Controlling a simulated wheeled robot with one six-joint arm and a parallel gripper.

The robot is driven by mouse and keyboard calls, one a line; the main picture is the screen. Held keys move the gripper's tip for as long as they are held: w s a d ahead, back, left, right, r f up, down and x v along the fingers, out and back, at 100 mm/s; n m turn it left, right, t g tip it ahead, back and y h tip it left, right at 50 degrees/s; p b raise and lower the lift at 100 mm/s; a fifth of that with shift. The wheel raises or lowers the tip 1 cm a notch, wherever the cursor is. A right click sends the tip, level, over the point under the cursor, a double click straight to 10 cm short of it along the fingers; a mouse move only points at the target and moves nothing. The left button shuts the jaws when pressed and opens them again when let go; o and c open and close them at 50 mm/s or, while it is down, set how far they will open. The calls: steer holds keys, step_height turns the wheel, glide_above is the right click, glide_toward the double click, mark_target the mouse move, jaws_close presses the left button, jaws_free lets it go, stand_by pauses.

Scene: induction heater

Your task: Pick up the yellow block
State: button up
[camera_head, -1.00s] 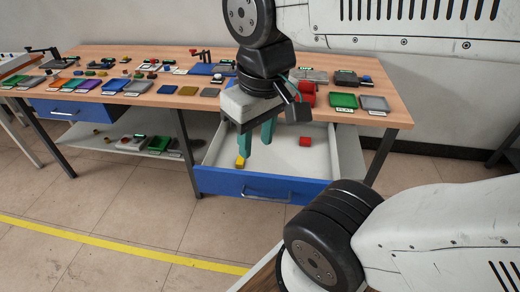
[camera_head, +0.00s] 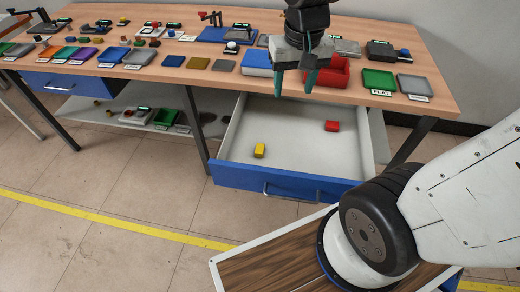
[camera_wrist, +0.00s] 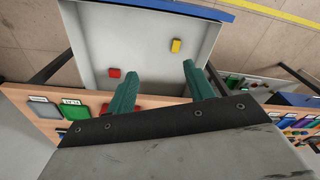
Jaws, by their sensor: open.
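The yellow block (camera_head: 259,151) lies in the open drawer (camera_head: 290,180), near its front left part. In the wrist view the yellow block (camera_wrist: 176,46) shows on the drawer's pale floor, beyond the fingertips. My gripper (camera_head: 294,88) is open and empty, with its green fingers pointing down above the table's front edge and the back of the drawer. In the wrist view my gripper (camera_wrist: 160,80) has its fingers well apart, with nothing between them. The block is in front of and below my gripper, apart from it.
A red block (camera_head: 332,126) lies in the drawer at the back right. The wooden table (camera_head: 150,78) carries many coloured trays and parts. A red bin (camera_head: 328,76) stands close to my gripper. The drawer floor between the blocks is clear.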

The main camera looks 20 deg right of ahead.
steer(key=w+a+f+m, duration=0.25)
steer(key=w+f, duration=0.75)
steer(key=f, duration=0.5)
steer(key=m, duration=0.2)
glide_toward(260, 148)
steer(key=shift+w+a+f+g, duration=0.2)
steer(key=shift+a+g, duration=0.1)
steer(key=shift+g, duration=0.1)
steer(key=f, duration=0.8)
steer(key=shift+w+d+f, duration=0.1)
steer(key=shift+d, duration=0.15)
steer(key=c, duration=1.1)
